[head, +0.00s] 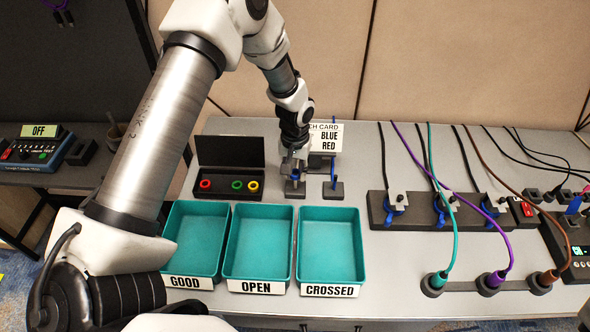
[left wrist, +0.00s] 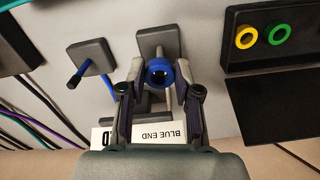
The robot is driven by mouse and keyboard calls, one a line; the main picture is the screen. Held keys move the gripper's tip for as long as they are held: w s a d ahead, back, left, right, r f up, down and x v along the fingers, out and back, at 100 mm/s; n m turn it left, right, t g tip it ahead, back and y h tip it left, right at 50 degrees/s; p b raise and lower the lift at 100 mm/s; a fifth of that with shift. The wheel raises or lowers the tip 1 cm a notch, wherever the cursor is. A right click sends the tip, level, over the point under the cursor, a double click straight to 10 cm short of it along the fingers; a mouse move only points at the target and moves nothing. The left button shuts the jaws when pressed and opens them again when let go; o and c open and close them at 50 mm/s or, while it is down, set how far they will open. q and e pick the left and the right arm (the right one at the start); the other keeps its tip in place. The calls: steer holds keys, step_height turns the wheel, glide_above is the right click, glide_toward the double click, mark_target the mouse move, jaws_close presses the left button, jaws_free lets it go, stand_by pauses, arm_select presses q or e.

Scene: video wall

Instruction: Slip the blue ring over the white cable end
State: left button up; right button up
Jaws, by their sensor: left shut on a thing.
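My left gripper (head: 294,172) points down over a small dark stand (head: 295,188) just right of the ring box. In the left wrist view its fingers (left wrist: 159,88) are shut on the blue ring (left wrist: 159,74). The ring is over the stand (left wrist: 170,43), where a pale grey-white piece, perhaps the white cable end (left wrist: 158,54), shows beside the ring. I cannot tell whether the ring is around this end or above it. A second stand (head: 333,190) to the right bears a blue cable end (head: 333,175), also seen in the left wrist view (left wrist: 75,80). My right gripper is not seen.
A black box (head: 230,196) holds red, green and yellow rings. Teal trays marked GOOD (head: 185,283), OPEN (head: 256,287) and CROSSED (head: 330,291) stand in front. A card (head: 328,138) stands behind the stands. A clamp strip (head: 420,211) with several cables lies right.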

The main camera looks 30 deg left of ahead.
arm_select(q)
steer(key=shift+f, duration=0.15)
steer(key=shift+f+b, duration=0.3)
steer(key=shift+f, duration=0.25)
steer(key=o, duration=0.8)
step_height(320, 180, up, 12)
stand_by(0.4)
